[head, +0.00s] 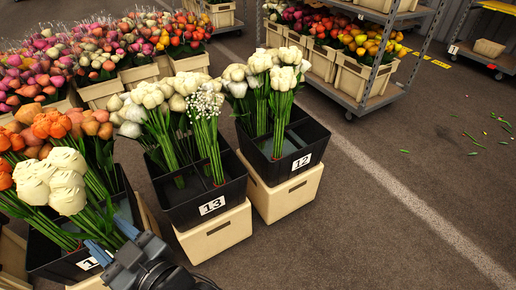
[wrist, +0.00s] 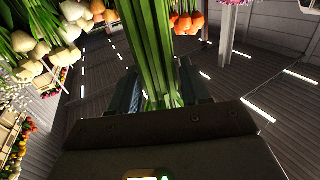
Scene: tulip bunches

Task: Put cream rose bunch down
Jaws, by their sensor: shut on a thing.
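My gripper (head: 112,240) is at the lower left of the head view, its blue fingers at the near right side of a black bin (head: 122,190). In the wrist view my gripper (wrist: 160,92) is shut on a bundle of green stems (wrist: 153,45); its flower heads are out of that view. The cream rose bunch (head: 58,182) shows in the head view as a cluster of cream heads over this black bin, just up and left of my gripper. The lower ends of the held stems are hidden, so I cannot tell whether they touch the bin floor.
Orange bunches (head: 50,124) crowd the bin's far left. Black bins numbered 13 (head: 212,206) and 12 (head: 302,161), holding white bunches, stand on cream crates (head: 218,232) to the right. A rack (head: 366,97) of tulips stands behind. The floor at right is mostly clear.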

